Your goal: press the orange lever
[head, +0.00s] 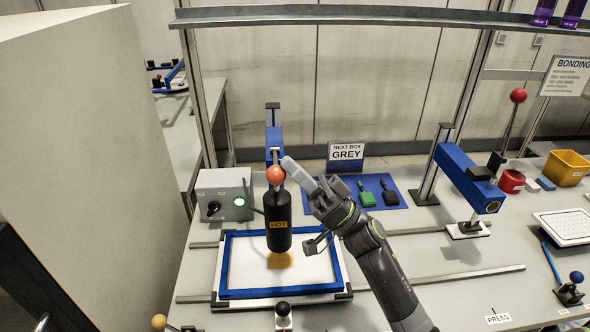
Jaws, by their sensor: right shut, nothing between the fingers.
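An orange ball knob (276,175) sits at the top of a black cylinder (278,222) marked HOT, which hangs from a blue arm over a blue-framed white panel (235,292). My right gripper (290,165) is shut and empty. Its light-coloured fingertips are at the upper right of the orange knob, very close to it; I cannot tell whether they touch. The lever's shaft is mostly hidden behind the knob and fingers. Other ball knobs are a red one (518,96) at the right and a yellow-orange one (158,321) at the lower left. My left gripper is not in view.
A grey control box (225,196) with a lit green button stands left of the cylinder. A NEXT BOX GREY sign (347,151) and a blue mat (402,203) with green and dark tools lie behind my right arm. A second blue press (468,177) stands right.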

